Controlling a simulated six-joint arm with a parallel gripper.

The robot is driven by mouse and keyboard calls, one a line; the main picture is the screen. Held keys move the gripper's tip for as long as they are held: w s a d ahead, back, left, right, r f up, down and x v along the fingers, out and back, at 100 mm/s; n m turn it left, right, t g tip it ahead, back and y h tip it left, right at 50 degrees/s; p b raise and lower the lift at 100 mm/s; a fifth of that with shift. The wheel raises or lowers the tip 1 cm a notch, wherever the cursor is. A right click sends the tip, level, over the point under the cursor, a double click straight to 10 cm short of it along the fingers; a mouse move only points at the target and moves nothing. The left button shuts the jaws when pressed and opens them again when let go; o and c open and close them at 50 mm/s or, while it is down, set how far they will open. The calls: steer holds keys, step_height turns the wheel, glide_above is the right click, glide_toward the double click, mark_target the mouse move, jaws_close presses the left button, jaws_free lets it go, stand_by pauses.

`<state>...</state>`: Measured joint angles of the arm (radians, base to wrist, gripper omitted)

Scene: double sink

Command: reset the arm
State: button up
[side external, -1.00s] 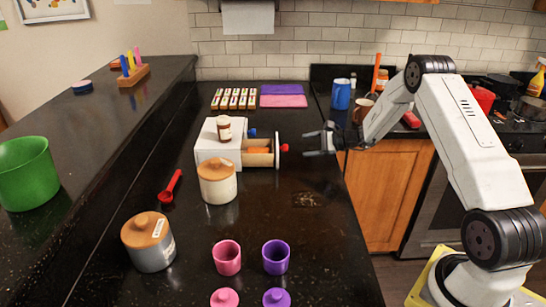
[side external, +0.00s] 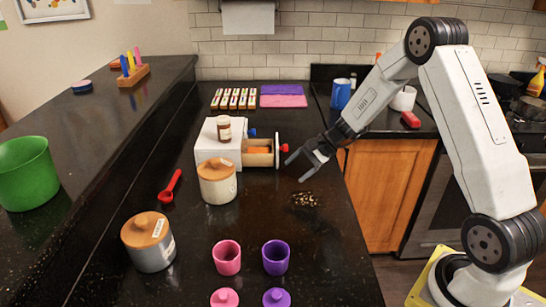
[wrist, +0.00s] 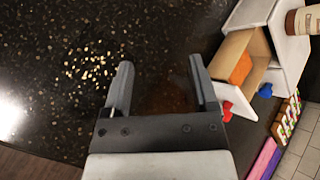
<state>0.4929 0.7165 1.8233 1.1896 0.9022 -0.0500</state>
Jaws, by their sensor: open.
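My gripper (side external: 298,169) is open and empty. It hangs above the dark counter (side external: 330,235), to the right of the white drawer box (side external: 212,150). The box's drawer (side external: 258,153) is pulled out and has a red knob (side external: 284,148). In the wrist view, my gripper (wrist: 160,85) points down at bare counter, with the open drawer (wrist: 238,65) to its right. An orange item (wrist: 241,69) shows inside the drawer.
A small jar (side external: 224,128) stands on the box. Lidded canisters (side external: 217,181) (side external: 148,242), a red scoop (side external: 171,186), a pink cup (side external: 226,257) and a purple cup (side external: 275,257) stand on the counter. Light specks (side external: 304,199) lie below my gripper. A blue mug (side external: 341,94) stands behind.

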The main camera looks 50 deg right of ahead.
steer(key=s+a+n+g+h, duration=0.1)
steer(key=s+a, duration=0.1)
steer(key=s+a+r+n+g, duration=0.1)
steer(key=s+a+n, duration=0.1)
steer(key=s, duration=0.1)
steer(key=s+a+n+g+h, duration=0.1)
steer(key=s+a+n, duration=0.1)
steer(key=s, duration=0.1)
steer(key=shift+a+r+h, duration=0.15)
steer(key=shift+a+h, duration=0.05)
steer(key=shift+h, duration=0.1)
steer(key=s+a+r+n+h, duration=0.1)
steer(key=s+a+n+h, duration=0.1)
steer(key=s+n, duration=0.3)
steer(key=s+a+r+n+h, duration=0.1)
steer(key=s+a+n+h, duration=0.1)
steer(key=s+n, duration=0.3)
steer(key=shift+s+a+r+n+h, duration=0.15)
steer(key=shift+s+r+n+h, duration=0.15)
steer(key=shift+s+h, duration=0.25)
